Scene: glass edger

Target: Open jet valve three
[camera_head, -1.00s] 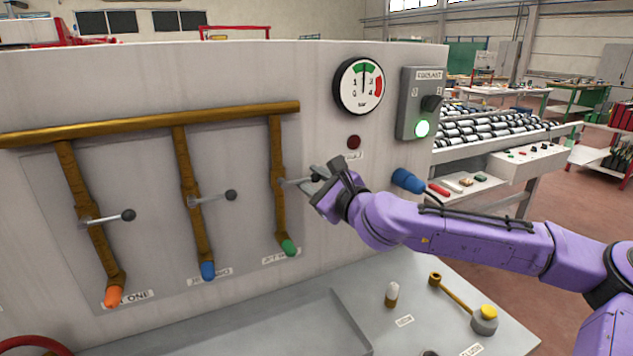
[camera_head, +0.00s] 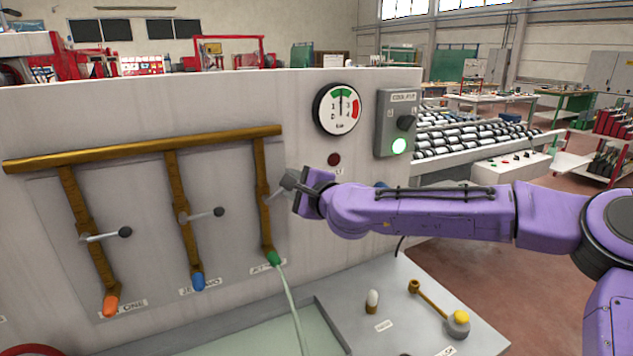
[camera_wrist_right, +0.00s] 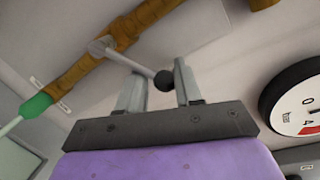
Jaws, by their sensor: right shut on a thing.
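Jet valve three is on the rightmost brass pipe (camera_head: 262,165), which ends in a green nozzle (camera_head: 273,258). My right gripper (camera_head: 287,183) is shut on the knob end of its grey lever (camera_head: 274,194). The lever tilts up to the right from the pipe. In the right wrist view the lever (camera_wrist_right: 130,62) and its dark ball knob (camera_wrist_right: 164,81) show, with the knob between the fingers. A pale water stream (camera_head: 291,305) runs down from the green nozzle. My left gripper is not in view.
The levers of valve one (camera_head: 105,235) and valve two (camera_head: 202,216) stick out to the left of valve three. A pressure gauge (camera_head: 338,109) and a switch box (camera_head: 396,123) with a lit green lamp sit above right.

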